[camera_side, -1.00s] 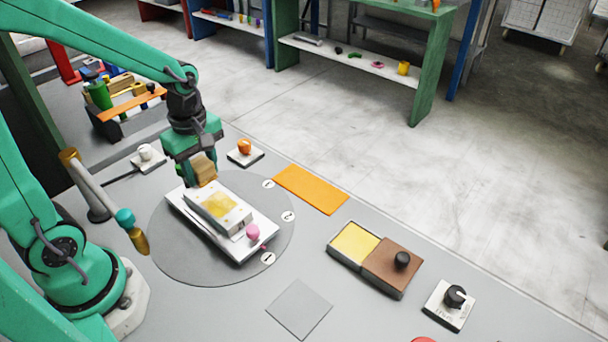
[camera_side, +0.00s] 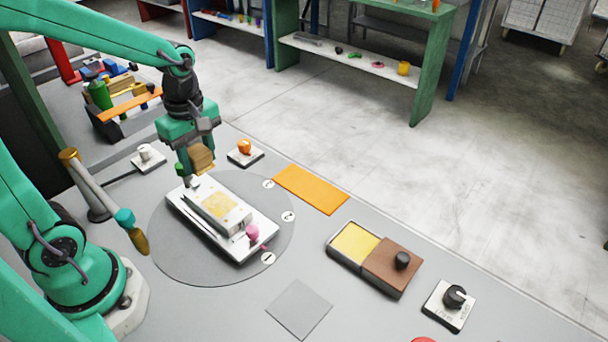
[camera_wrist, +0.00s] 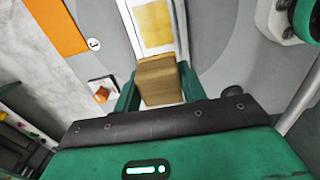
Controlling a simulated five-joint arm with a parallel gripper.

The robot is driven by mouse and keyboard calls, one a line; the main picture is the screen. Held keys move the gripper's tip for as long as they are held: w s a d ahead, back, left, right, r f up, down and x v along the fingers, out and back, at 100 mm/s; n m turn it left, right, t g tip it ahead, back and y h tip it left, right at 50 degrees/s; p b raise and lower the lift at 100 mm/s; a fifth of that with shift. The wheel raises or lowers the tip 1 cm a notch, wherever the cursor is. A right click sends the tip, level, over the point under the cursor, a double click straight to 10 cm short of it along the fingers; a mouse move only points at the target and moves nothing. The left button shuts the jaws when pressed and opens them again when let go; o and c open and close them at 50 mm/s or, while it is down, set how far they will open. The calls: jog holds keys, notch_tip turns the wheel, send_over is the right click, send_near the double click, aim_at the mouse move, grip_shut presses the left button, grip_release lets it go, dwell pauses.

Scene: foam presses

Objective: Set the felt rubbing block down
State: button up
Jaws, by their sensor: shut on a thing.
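My gripper (camera_side: 196,172) is shut on the felt rubbing block (camera_side: 202,157), a tan-brown block. It holds the block above the far end of a white foam press (camera_side: 217,208). In the wrist view the block (camera_wrist: 159,80) sits between the two green fingers, in front of the press (camera_wrist: 183,30). A yellowish patch (camera_side: 221,207) shows on top of the press. The block looks raised clear of the press. The press stands on a white base plate on a round grey disc (camera_side: 170,245). A pink knob (camera_side: 253,232) is at its near end.
An orange strip (camera_side: 311,189) lies right of the disc. An open yellow pad box (camera_side: 355,243) with a brown lid (camera_side: 392,266) is further right. A grey square (camera_side: 299,309) lies in front, bare. An orange button (camera_side: 244,147) and a dial (camera_side: 453,298) are on the table.

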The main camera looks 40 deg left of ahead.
jog(key=shift+w+d+f, duration=0.1)
jog(key=shift+w+d, duration=0.1)
jog(key=shift+d, duration=0.4)
jog(key=w+d+f+m, duration=0.2)
jog(key=d+m, duration=0.3)
jog(key=d, duration=0.9)
jog(key=m, duration=0.4)
send_near(299, 308)
jog(key=shift+f, duration=3.2)
jog(key=shift+f, duration=0.15)
jog(key=o, duration=0.9)
jog(key=shift+o, duration=0.2)
